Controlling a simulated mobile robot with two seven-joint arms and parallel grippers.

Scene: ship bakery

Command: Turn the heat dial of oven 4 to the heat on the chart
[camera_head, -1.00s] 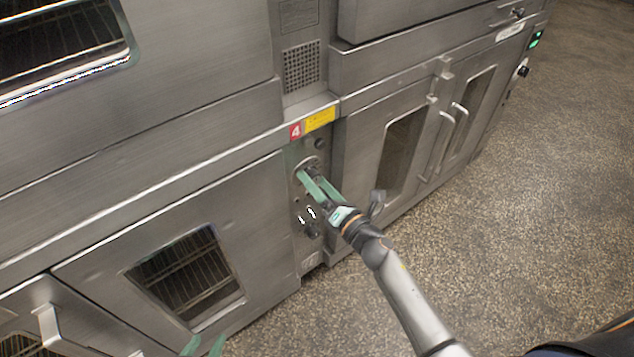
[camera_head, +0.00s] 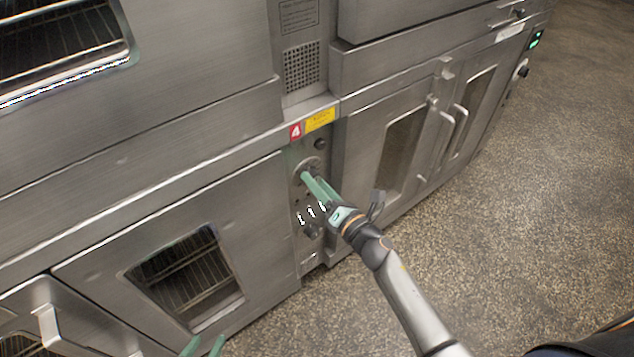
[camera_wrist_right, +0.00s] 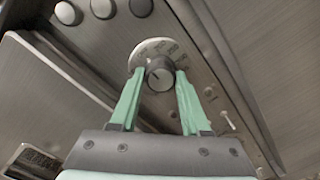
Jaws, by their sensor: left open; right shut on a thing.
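The red label with a 4 (camera_head: 295,131) marks the oven's control panel in the head view. My left gripper (camera_head: 204,347) is open and empty at the bottom edge, mostly out of frame. No readable chart shows.
Oven doors with windows (camera_head: 186,275) flank the panel. A yellow label (camera_head: 320,119) is beside the 4. The speckled floor (camera_head: 500,200) at right is clear.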

